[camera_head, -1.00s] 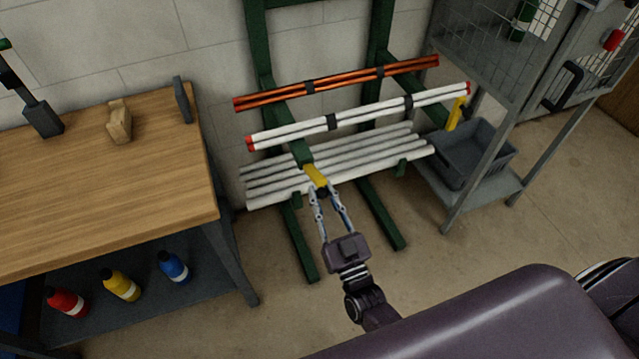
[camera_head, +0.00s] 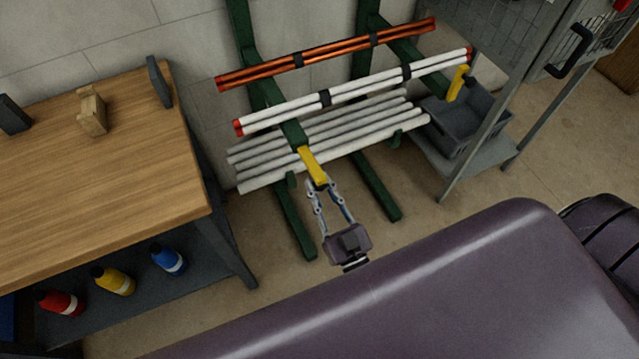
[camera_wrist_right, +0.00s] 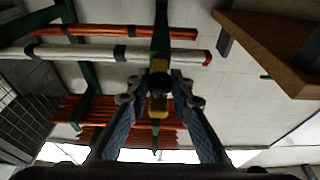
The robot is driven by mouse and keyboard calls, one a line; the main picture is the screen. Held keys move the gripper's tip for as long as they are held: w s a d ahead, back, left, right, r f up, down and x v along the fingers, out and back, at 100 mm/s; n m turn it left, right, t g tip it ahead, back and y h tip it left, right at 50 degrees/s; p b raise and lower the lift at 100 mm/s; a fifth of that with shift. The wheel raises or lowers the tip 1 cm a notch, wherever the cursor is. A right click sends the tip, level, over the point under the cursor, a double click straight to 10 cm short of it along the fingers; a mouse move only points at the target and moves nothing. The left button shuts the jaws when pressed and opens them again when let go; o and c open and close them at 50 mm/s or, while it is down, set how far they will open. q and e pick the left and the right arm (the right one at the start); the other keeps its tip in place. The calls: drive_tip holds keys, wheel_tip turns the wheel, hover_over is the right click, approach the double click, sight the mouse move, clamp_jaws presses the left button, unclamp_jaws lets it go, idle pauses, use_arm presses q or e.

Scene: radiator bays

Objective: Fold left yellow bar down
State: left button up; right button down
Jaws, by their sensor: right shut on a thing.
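The left yellow bar (camera_head: 311,164) sits at the front end of a green rack arm. It points outward toward me and slopes down in the head view. My right gripper (camera_head: 328,190) is shut on its outer end, a finger on each side. In the right wrist view the yellow bar (camera_wrist_right: 158,107) shows between the fingers of the right gripper (camera_wrist_right: 158,100), with a dark part at its middle. The right yellow bar (camera_head: 458,83) stands roughly upright at the end of the other rack arm. My left gripper is out of view.
The green rack (camera_head: 295,218) carries orange bars (camera_head: 335,55), white bars (camera_head: 345,95) and several grey pipes (camera_head: 330,140). A wooden workbench (camera_head: 150,190) stands left. A grey bin (camera_head: 465,120) sits on a metal shelf at right.

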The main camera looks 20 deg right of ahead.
drive_tip(key=shift+f, duration=0.15)
drive_tip(key=c, duration=1.8)
unclamp_jaws()
drive_tip(key=shift+w, duration=0.2)
drive_tip(key=shift+o, duration=0.2)
drive_tip(key=shift+s, duration=0.1)
drive_tip(key=v, duration=1.2)
